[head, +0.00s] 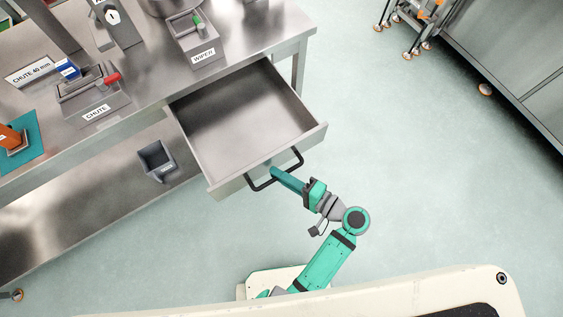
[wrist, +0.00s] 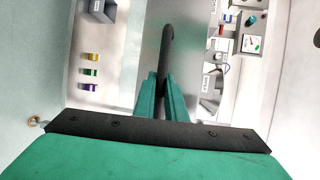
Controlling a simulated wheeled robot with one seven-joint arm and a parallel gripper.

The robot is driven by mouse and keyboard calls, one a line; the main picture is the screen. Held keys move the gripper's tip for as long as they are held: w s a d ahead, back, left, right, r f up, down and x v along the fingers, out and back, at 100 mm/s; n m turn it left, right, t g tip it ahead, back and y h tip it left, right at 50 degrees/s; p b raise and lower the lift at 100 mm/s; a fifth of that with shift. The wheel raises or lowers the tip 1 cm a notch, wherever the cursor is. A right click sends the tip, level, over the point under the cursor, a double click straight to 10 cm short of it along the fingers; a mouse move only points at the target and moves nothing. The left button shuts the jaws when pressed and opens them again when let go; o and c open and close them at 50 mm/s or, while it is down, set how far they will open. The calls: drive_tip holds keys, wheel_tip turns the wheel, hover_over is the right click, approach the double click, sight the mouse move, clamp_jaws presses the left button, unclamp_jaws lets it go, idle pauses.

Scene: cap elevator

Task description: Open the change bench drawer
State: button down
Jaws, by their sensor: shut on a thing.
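The change bench drawer (head: 245,115) is pulled well out from under the bench top, and its inside looks empty. Its front carries a black bar handle (head: 262,184). My gripper (head: 274,172) is at the handle, outside the drawer front. In the wrist view the two green fingers (wrist: 161,100) are closed around the dark handle bar (wrist: 167,45). The exact contact between the fingertips and the bar is partly hidden by the fingers.
The steel bench top (head: 135,75) holds labelled chute and wiper stations. A small grey bin (head: 156,160) stands on the lower shelf, left of the drawer. Open floor (head: 410,170) lies to the right. A steel cabinet (head: 510,60) stands at the upper right.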

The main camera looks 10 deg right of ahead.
drive_tip(key=shift+s, duration=0.2)
drive_tip(key=c, duration=2.1)
unclamp_jaws()
drive_tip(key=v, duration=1.1)
drive_tip(key=shift+w, duration=0.15)
